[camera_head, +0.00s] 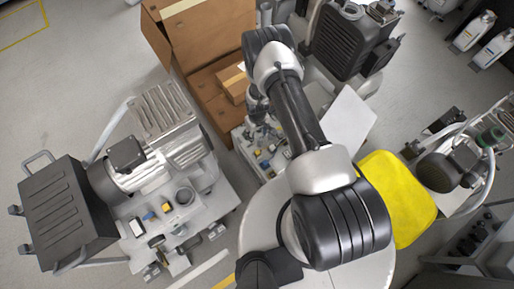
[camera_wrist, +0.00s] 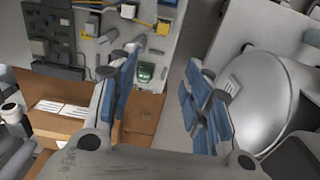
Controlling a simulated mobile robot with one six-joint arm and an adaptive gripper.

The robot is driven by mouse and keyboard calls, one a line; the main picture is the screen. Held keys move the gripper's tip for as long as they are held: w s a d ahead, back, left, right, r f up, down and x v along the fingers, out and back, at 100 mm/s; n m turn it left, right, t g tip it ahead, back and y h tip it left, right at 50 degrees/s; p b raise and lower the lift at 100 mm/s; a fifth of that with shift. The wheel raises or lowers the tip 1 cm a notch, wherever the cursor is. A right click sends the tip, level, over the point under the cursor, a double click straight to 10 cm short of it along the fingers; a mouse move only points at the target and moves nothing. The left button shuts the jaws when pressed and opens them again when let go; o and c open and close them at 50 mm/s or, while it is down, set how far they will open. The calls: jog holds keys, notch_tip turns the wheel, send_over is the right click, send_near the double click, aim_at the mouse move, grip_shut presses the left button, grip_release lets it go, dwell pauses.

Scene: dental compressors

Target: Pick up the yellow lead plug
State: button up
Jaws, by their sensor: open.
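My gripper (camera_wrist: 162,65) is open and empty, its blue-padded fingers spread in the wrist view. In the head view it hangs over the middle panel, partly hidden by my arm. I cannot tell which piece is the lead plug.
An open cardboard box (camera_head: 205,40) stands behind the middle panel. A motor-like compressor (camera_head: 140,165) sits on the left cart, and a dark compressor (camera_head: 345,40) at the back. A yellow pad (camera_head: 398,195) lies at right. A green-and-white part (camera_wrist: 145,71) is near the left finger.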

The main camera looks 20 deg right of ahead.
jog(key=b, duration=0.5)
send_over(258, 152)
notch_tip(258, 152, down, 14)
jog(key=shift+a+r, duration=0.1)
jog(key=shift+r, duration=0.05)
jog(key=shift+f+b, duration=1.35)
jog(key=shift+f, duration=1.5)
jog(key=c, duration=1)
